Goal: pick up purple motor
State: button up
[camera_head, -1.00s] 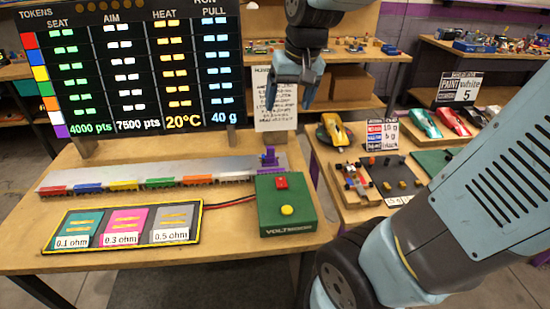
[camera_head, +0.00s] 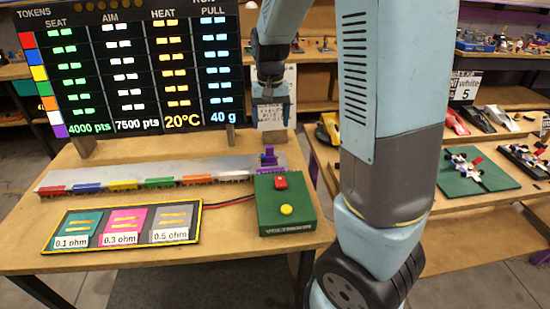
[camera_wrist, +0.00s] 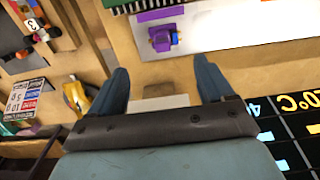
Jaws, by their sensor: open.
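The purple motor (camera_head: 268,154) stands at the right end of the grey slot track (camera_head: 140,172), on a purple base. In the wrist view the motor (camera_wrist: 160,40) lies beyond my fingertips, roughly in line with the gap between them, with a small blue part on its right side. My gripper (camera_head: 271,112) hangs above and behind the motor, open and empty, with its fingers pointing down. In the wrist view both fingers (camera_wrist: 163,72) are spread apart and touch nothing. Several coloured blocks, red to white, line the front of the track.
A green voltage box (camera_head: 286,210) with red and yellow buttons stands just in front of the motor. A tray of resistor cards (camera_head: 120,228) lies at front left. A scoreboard (camera_head: 130,70) stands behind the track. My arm hides part of the right table, which holds model cars (camera_head: 470,168).

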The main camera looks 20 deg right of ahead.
aim_at(268, 147)
notch_tip(268, 147, down, 8)
jog(key=shift+r, duration=0.1)
jog(key=shift+w+a+f, duration=0.15)
jog(key=shift+a+f, duration=0.05)
jog(key=shift+f, duration=1.15)
jog(key=shift+w+a+f, duration=0.1)
jog(key=shift+a+f, duration=0.05)
jog(key=shift+f, duration=1.2)
jog(key=c, duration=1)
